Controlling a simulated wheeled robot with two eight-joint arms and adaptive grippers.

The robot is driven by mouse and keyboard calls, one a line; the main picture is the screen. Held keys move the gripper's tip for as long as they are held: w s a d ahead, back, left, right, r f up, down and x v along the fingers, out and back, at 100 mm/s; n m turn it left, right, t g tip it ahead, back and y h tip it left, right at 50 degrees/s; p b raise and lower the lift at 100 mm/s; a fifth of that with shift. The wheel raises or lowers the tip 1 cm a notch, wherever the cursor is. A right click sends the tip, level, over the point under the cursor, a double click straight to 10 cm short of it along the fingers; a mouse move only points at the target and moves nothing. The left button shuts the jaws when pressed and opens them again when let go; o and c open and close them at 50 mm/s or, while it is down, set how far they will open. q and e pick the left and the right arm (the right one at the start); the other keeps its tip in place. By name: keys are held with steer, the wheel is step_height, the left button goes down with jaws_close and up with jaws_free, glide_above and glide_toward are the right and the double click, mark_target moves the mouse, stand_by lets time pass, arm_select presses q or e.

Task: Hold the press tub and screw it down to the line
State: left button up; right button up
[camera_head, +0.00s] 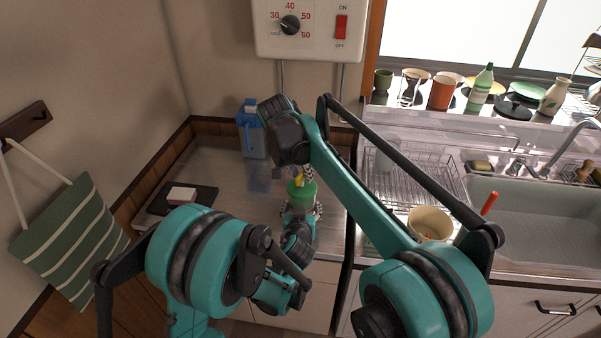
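The press tub (301,190) shows as a green, round-topped thing standing on the counter near its front edge. A small yellow part (298,180) shows at its top. My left gripper (301,211) is low at the tub's front, with a finger on either side, and appears closed around it. My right gripper (307,174) reaches down from above, right over the tub's top by the yellow part. Its fingers are small and partly hidden by my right arm, so I cannot tell if they grip. The line on the tub cannot be made out.
A blue jug (251,138) stands behind the tub at the left. A dark tray (176,203) with a pale block is further left. A wire dish rack (410,180), a cream bowl (430,222) and a sink (545,215) are to the right. A control box (312,30) hangs above.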

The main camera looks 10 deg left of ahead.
steer(key=v, duration=1.1)
steer(key=shift+r, duration=0.4)
steer(key=shift+s, duration=0.15)
stand_by(1.2)
arm_select(q)
steer(key=o, duration=1.9)
